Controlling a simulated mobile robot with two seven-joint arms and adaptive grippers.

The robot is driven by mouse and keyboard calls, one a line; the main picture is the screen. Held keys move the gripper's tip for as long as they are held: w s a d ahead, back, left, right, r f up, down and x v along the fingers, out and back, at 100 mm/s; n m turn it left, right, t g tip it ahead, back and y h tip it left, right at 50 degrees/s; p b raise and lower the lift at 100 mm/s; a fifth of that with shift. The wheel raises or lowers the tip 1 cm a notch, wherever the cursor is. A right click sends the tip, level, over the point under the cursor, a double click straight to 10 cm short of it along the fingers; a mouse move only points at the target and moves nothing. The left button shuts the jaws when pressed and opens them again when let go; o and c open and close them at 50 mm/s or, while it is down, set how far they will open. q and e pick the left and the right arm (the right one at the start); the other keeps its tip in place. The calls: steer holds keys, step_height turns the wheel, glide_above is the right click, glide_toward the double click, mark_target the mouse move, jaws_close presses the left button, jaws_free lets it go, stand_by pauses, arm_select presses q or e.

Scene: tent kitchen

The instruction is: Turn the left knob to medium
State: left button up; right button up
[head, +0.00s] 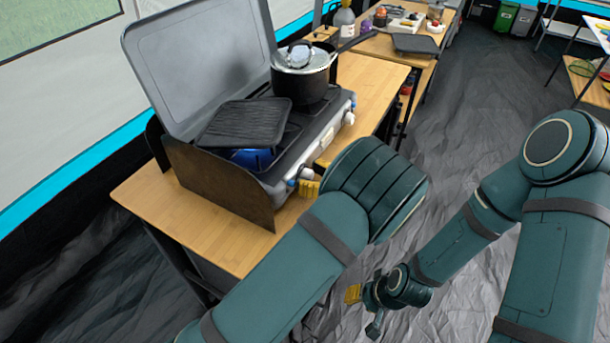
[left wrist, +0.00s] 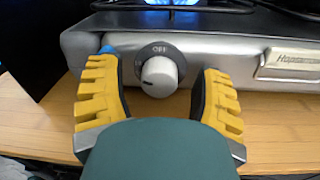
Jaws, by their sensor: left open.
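The camp stove (head: 282,178) stands on a wooden table with its lid up. Its left knob (left wrist: 159,76) is a round grey knob on a dark dial on the front panel. "OFF" is printed at the top of the dial, and a dark mark on the knob is at its lower left. My left gripper (left wrist: 160,95) is open, with one yellow finger on each side of the knob and gaps visible between. In the head view the left gripper (head: 309,186) is partly hidden behind its arm. My right gripper (head: 353,293) is low over the floor, seen small.
A black ridged griddle (head: 247,122) lies on the left burner, with bright blue below it. A black pot (head: 303,78) with a lid sits on the right burner. The wooden table (head: 188,212) has bare room at its left. Another table with utensils stands behind.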

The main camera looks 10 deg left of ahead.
arm_select(q)
steer(key=shift+d, duration=0.1)
jaws_close()
steer(key=shift+n, duration=0.4)
steer(key=n, duration=0.2)
steer(key=shift+r+n, duration=0.1)
steer(key=shift+n, duration=2.2)
jaws_free()
